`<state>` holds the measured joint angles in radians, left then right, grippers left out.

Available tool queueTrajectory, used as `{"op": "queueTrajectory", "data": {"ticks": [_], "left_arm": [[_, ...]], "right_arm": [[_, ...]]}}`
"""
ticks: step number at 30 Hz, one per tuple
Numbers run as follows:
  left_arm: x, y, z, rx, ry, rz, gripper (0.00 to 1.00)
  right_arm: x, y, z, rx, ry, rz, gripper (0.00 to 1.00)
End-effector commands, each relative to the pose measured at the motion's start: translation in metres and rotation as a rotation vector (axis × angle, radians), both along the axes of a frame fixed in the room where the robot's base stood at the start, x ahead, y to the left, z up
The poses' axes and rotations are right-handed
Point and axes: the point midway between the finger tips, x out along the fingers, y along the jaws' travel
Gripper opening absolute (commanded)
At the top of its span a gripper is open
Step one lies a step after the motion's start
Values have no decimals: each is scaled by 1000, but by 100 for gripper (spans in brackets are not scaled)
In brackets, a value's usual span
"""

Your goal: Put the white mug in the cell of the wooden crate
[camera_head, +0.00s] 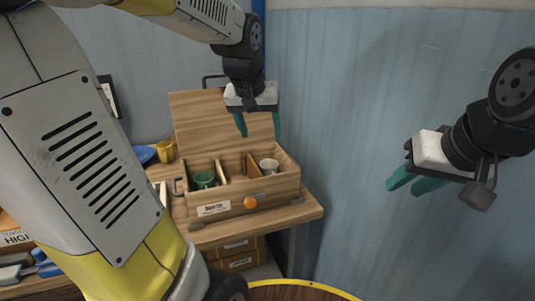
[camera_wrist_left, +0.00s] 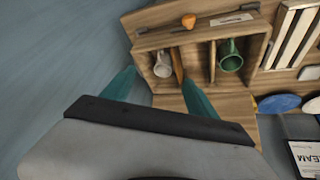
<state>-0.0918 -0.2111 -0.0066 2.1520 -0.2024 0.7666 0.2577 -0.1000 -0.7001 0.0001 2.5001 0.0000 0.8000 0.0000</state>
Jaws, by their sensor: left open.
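The white mug (camera_head: 268,166) stands inside the right cell of the wooden crate (camera_head: 232,206). It also shows in the wrist view (camera_wrist_left: 163,65), beside a wooden divider. A green mug (camera_head: 203,180) stands in the crate's left cell and shows in the wrist view too (camera_wrist_left: 231,60). My left gripper (camera_head: 259,130) is open and empty, above the back part of the crate near its raised lid. Its fingertips (camera_wrist_left: 159,76) are apart from the white mug. My right gripper (camera_head: 402,190) is open and empty in the air, far to the right of the crate.
The crate stands on a wooden table (camera_head: 308,208) and has an orange knob (camera_head: 250,202) on its front. The raised lid (camera_head: 200,118) is behind the cells. Blue walls close off the back and right.

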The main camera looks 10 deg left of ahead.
Motion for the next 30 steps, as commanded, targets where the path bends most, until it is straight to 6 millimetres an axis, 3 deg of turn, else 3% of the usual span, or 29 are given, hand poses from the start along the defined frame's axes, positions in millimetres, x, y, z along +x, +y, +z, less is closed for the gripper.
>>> {"op": "queueTrajectory", "data": {"ticks": [1,3,6,10,15,30], "left_arm": [[-28,-3,6,-13,-22,-21,68],[-61,-8,8,-31,-42,-55,68],[-100,-15,6,-51,-71,-99,68],[-134,-22,-1,-68,-95,-141,68],[-150,-26,-5,-77,-109,-164,68],[-151,-26,-5,-77,-110,-164,68]], "right_arm": [[0,0,0,0,0,0,34],[0,0,0,0,0,0,34],[0,0,0,0,0,0,34],[0,0,0,0,0,0,34],[0,0,0,0,0,0,34],[0,0,0,0,0,0,34]]}}
